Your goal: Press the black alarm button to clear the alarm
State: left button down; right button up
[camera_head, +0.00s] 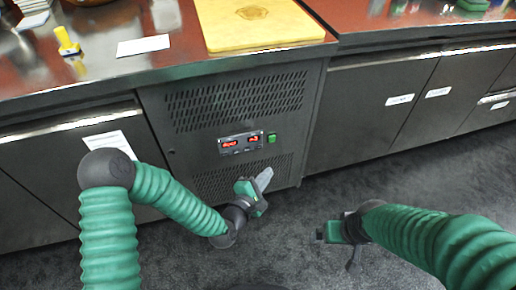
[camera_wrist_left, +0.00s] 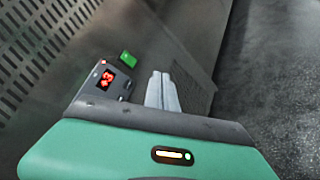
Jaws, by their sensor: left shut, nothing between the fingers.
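The control panel (camera_head: 241,143) with two red lit displays is on the front of the dark metal cabinet. A green switch (camera_head: 271,138) sits at its right end. The panel (camera_wrist_left: 92,94) and green switch (camera_wrist_left: 126,59) also show in the left wrist view. I cannot clearly pick out the black alarm button; the panel's details are too small. My left gripper (camera_head: 265,177) is shut and empty, below and slightly left of the green switch, apart from the panel. Its pale fingertips (camera_wrist_left: 162,78) are together in the wrist view. My right gripper (camera_head: 327,232) is low at right, its fingers unclear.
Slotted vents (camera_head: 235,100) lie above and below the panel. The counter above holds a yellow cutting board (camera_head: 262,28), a white sheet (camera_head: 143,46) and a yellow-handled tool (camera_head: 67,42). Open dark floor (camera_head: 330,185) lies in front of the cabinets.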

aim_at(258, 147)
pick_arm(q)
jog(key=w+a, duration=0.2)
jog(key=w, duration=0.5)
jog(key=shift+a+b, duration=0.3)
jog(key=shift+b, duration=0.05)
jog(key=shift+w, duration=0.15)
dwell(1.5)
jog(key=shift+w+a, duration=0.1)
jog(key=shift+w, duration=0.15)
jog(key=shift+w+a, duration=0.15)
jog(key=shift+w, duration=0.2)
dwell(0.5)
jog(key=shift+s+r+p, duration=0.1)
jog(key=shift+p, duration=0.2)
jog(key=shift+s+d, duration=0.25)
jog(key=shift+s, duration=0.4)
